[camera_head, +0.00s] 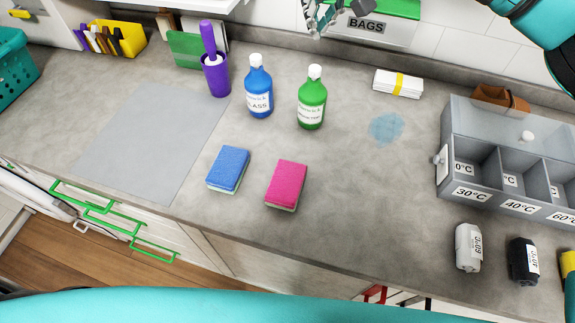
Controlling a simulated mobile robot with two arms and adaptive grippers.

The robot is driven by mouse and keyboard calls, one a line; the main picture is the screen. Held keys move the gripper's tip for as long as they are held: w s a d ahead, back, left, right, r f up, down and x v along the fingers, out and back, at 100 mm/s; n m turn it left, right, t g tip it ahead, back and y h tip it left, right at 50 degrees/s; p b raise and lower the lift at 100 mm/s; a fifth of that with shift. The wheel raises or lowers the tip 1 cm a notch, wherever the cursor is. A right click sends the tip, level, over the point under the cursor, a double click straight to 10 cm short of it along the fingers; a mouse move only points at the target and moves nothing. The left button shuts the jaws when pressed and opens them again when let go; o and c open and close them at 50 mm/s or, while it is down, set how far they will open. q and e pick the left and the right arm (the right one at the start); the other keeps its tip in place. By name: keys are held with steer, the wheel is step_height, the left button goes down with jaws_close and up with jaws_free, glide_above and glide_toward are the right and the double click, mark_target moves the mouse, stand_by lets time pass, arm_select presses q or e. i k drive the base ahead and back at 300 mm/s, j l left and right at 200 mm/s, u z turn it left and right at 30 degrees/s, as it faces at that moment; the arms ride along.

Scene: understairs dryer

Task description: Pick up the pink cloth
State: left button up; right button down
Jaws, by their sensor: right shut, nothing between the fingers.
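A pink block (287,184) with a pale underside lies on the grey counter, left of the picture's middle. It looks more like a sponge than a loose cloth, and no other pink cloth shows. My right gripper (322,30) is at the top edge, in front of the green-lidded BAGS box and partly cut off. It is shut and empty, well apart from the pink block. My left gripper is not in view.
A blue sponge (229,169) lies left of the pink block. Blue (259,88) and green (312,99) bottles stand behind. A grey divided box (447,150) and rolled bundles (468,247) are at right. The counter around the pink block's right side is clear.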

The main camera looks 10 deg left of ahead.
mark_target(284, 189)
steer(key=k, duration=1.5)
